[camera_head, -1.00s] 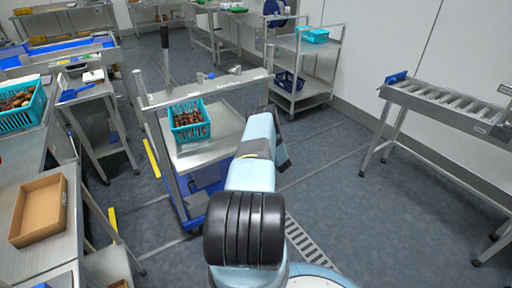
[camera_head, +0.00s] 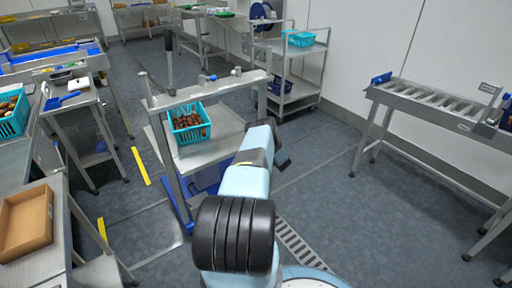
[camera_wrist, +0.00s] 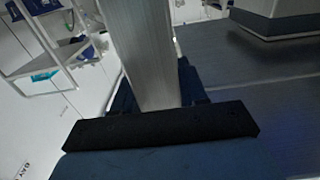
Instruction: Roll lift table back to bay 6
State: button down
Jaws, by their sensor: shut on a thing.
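The lift table (camera_head: 222,152) is a steel-topped trolley with a tall push frame and blue base parts. It stands ahead of me, left of my arm in the head view. A teal crate (camera_head: 189,136) of brown dates sits on its top. My gripper (camera_head: 280,150) is at the right side of the frame, its fingers mostly hidden behind my arm. In the wrist view a steel post (camera_wrist: 143,55) stands at my gripper (camera_wrist: 155,105), which is shut on this part of the lift table. No bay number can be read.
Yellow floor strips (camera_head: 140,166) lie left of the table. A bench with a cardboard box (camera_head: 27,222) stands at near left. A shelf trolley (camera_head: 292,47) stands behind right, a roller conveyor (camera_head: 432,104) at right. Grey floor between them is clear.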

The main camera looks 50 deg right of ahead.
jog(key=s+d, duration=0.2)
jog(key=d, duration=0.6)
jog(key=shift+s, duration=0.35)
